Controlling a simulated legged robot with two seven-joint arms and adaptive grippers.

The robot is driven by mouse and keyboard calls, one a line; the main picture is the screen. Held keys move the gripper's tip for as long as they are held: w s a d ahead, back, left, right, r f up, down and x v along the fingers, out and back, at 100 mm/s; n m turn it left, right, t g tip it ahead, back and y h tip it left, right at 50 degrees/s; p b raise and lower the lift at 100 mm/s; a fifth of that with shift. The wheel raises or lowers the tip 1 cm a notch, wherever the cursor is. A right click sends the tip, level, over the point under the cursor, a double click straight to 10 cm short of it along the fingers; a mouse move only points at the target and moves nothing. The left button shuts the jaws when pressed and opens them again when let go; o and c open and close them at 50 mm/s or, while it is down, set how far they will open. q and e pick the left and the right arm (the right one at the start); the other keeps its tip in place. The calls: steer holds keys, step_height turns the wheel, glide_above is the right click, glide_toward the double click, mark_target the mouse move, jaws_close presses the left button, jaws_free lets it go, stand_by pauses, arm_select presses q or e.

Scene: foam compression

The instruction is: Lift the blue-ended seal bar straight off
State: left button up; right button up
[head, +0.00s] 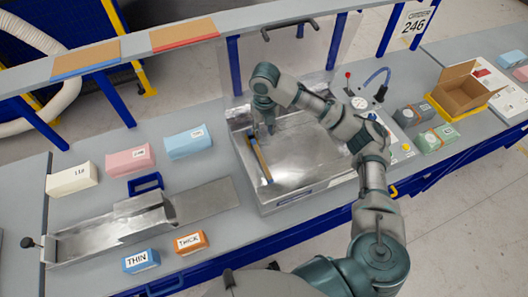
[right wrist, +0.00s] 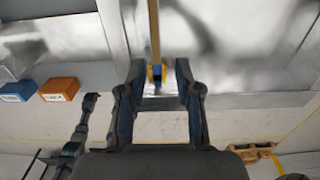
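The seal bar (head: 259,160) is a thin yellowish bar with blue ends, lying near the left side of the metal bed of the sealing machine (head: 318,160). In the right wrist view the bar (right wrist: 154,35) runs down from the top edge to a blue end (right wrist: 157,77). My right gripper (head: 270,130) points down over the bed by the bar's far part in the head view. In the wrist view its two fingers (right wrist: 157,80) stand apart, with the blue end between them in the picture. Contact is not visible. My left gripper does not show clearly.
Left are cream (head: 72,179), pink (head: 130,160) and light blue (head: 189,143) blocks, a metal slide fixture (head: 110,232), and THIN (head: 141,260) and THICK (head: 189,242) blocks. An open carton (head: 462,92) stands right. A shelf (head: 220,26) spans the back.

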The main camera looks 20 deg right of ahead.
glide_above(263, 161)
steer(key=f, duration=0.7)
steer(key=f+p, duration=0.1)
steer(key=f, duration=0.3)
steer(key=shift+w+a, duration=0.2)
steer(key=shift+a, duration=0.2)
steer(key=shift+d+f, duration=0.25)
steer(key=f, duration=0.3)
steer(key=d+f+p, duration=0.1)
steer(key=shift+s+f, duration=0.25)
steer(key=shift+s, duration=0.05)
steer(key=shift+s+a+f, duration=0.1)
steer(key=shift+a+f, duration=0.1)
steer(key=shift+f, duration=0.1)
steer(key=shift+s+a+f, duration=0.1)
steer(key=shift+s+a, duration=0.1)
steer(key=shift+a, duration=0.2)
steer(key=shift+c, duration=0.9)
steer(key=shift+f, duration=0.1)
jaws_close()
steer(key=shift+w+d, duration=0.15)
steer(key=shift+w, duration=0.05)
steer(key=shift+o, duration=0.9)
jaws_free()
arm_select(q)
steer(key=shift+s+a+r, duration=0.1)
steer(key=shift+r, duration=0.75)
arm_select(e)
steer(key=shift+w, duration=0.1)
